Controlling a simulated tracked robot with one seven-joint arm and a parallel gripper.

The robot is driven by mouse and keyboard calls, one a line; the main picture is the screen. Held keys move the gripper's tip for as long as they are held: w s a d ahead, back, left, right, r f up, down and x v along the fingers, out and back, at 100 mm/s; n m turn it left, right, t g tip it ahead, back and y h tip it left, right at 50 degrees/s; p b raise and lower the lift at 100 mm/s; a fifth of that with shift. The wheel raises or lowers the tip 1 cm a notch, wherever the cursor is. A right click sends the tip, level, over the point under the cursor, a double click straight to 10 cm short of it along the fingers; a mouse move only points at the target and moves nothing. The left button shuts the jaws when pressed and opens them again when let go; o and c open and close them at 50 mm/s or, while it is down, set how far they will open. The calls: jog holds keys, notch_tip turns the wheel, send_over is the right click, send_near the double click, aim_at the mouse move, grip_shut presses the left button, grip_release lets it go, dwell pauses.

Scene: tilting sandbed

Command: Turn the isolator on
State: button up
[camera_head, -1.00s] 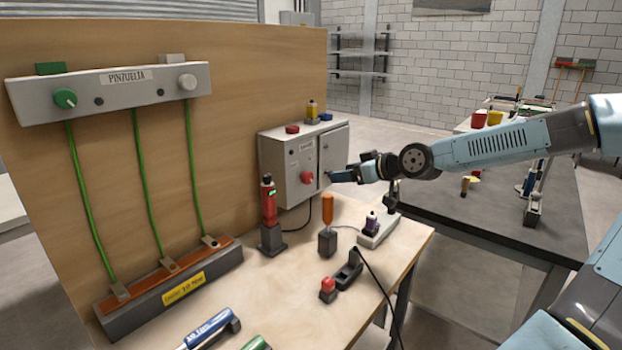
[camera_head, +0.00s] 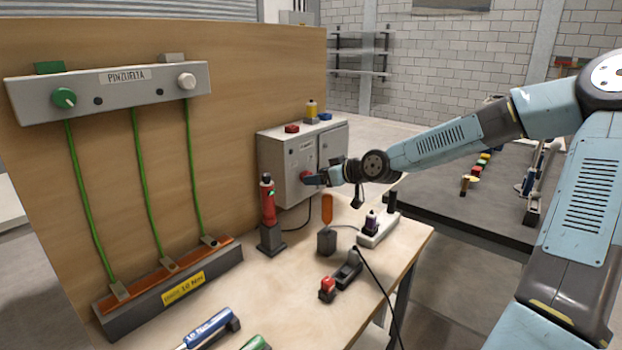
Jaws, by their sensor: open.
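The box carries red, yellow and blue parts on top. Below stands a red handheld tool (camera_head: 268,205) in a dark holder, an orange-handled screwdriver (camera_head: 327,210) and a socket strip (camera_head: 378,230). A panel (camera_head: 120,88) with green cables hangs left.

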jog(key=shift+x, duration=1.8)
jog(key=shift+c, duration=0.3)
jog(key=c, duration=1)
